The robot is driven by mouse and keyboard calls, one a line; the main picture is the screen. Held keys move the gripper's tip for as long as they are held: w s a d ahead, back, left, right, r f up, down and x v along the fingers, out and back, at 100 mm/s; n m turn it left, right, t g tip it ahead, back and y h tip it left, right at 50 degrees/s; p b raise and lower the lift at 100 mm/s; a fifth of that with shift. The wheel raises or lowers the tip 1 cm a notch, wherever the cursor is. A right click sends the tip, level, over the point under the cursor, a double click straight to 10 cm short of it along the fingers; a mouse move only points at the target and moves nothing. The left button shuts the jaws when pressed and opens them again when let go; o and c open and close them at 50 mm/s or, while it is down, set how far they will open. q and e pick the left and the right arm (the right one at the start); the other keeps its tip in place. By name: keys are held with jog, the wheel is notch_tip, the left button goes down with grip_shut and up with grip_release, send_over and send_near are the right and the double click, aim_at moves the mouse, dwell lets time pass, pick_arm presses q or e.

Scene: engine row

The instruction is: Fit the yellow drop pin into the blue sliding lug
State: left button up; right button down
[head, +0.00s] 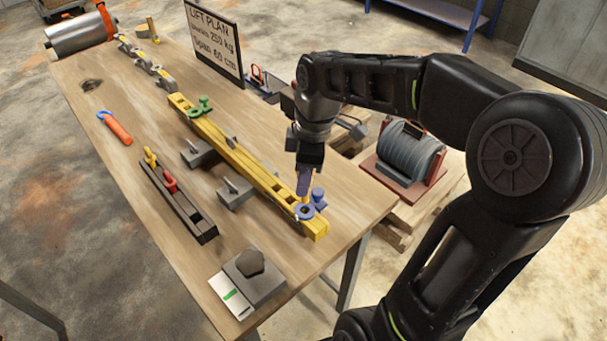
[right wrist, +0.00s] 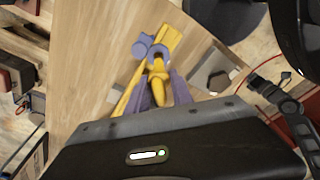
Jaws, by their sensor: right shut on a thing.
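The blue sliding lug (head: 305,211) sits on the near end of the long yellow beam, its round hole facing up and a blue knob beside it. In the right wrist view the lug (right wrist: 143,47) is just beyond my fingertips. My right gripper (head: 303,192) points down right over the lug. It is shut on the yellow drop pin (right wrist: 157,80), which shows between the fingers in the right wrist view. The pin's far end overlaps the lug's ring there; I cannot tell whether it is in the hole. The fingers hide most of the pin in the head view. My left gripper is out of view.
The yellow beam (head: 240,157) runs diagonally along the wooden table, with a green shackle (head: 200,107) on it. A black rack (head: 180,200) holds a yellow and a red piece. A grey block (head: 254,275) lies near the front edge. A cable drum (head: 410,153) stands beyond the right edge.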

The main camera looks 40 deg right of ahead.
aim_at(304, 200)
jog(key=shift+f+b, duration=0.45)
jog(key=shift+f, duration=0.45)
jog(key=shift+f+b, duration=2.3)
jog(key=shift+f, duration=0.65)
dwell(0.6)
jog(key=c, duration=1)
grip_release()
jog(key=shift+c, duration=0.2)
jog(key=shift+r, duration=0.1)
jog(key=r, duration=0.7)
jog(key=shift+s+d+r, duration=0.3)
jog(key=shift+d, duration=0.05)
